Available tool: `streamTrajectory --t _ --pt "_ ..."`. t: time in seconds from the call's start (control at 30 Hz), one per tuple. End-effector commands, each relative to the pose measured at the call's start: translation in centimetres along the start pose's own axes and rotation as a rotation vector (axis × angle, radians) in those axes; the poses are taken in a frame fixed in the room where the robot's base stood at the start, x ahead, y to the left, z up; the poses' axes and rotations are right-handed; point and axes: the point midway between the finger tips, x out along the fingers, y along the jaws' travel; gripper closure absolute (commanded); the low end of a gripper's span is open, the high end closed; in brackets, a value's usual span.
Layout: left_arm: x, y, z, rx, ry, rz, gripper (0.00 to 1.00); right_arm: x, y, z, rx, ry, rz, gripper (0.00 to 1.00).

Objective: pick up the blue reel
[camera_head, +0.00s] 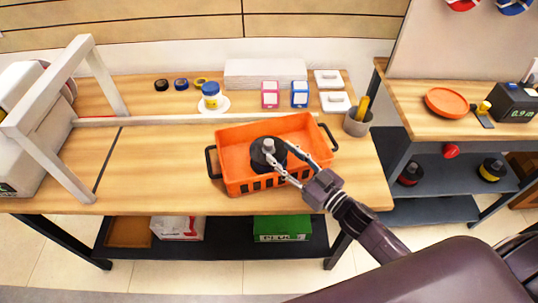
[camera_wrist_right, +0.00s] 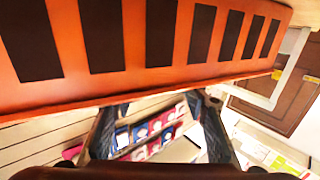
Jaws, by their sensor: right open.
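A dark reel (camera_head: 258,158) with a grey knob sits in the orange crate (camera_head: 233,186) on the workbench; it looks black, not clearly blue. A blue round item (camera_head: 515,4) is cut off at the top right; I cannot tell which of these is the blue reel. My right gripper (camera_head: 277,151) is open over the crate, its fingertips beside the dark reel's knob; contact is unclear. The crate's slotted side (camera_wrist_right: 180,45) fills the top of the right wrist view. My left gripper is out of view.
A white frame (camera_head: 95,75) rises at left. The bench left of the crate is clear. A red-topped reel (camera_head: 411,173) and yellow-banded reel (camera_head: 491,170) sit on the right shelf.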

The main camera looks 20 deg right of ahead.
Motion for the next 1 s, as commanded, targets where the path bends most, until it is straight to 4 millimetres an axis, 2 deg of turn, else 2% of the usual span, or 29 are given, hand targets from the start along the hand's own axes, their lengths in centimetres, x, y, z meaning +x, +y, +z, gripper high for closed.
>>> streamTrajectory --t 0.1,0.3,0.63,1.0 --pt "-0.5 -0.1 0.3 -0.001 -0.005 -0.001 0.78 2.0 0.1 -0.3 0.000 0.002 0.002 0.58" --pt "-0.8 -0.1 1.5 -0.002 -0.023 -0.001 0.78 4.2 0.0 -0.1 0.001 0.000 0.001 0.58" --pt "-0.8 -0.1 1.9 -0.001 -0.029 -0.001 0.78 4.6 0.0 0.0 0.001 -0.001 0.000 0.59" --pt "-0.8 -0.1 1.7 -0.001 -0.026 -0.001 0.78 4.6 0.0 0.0 0.000 -0.001 0.000 1.00"
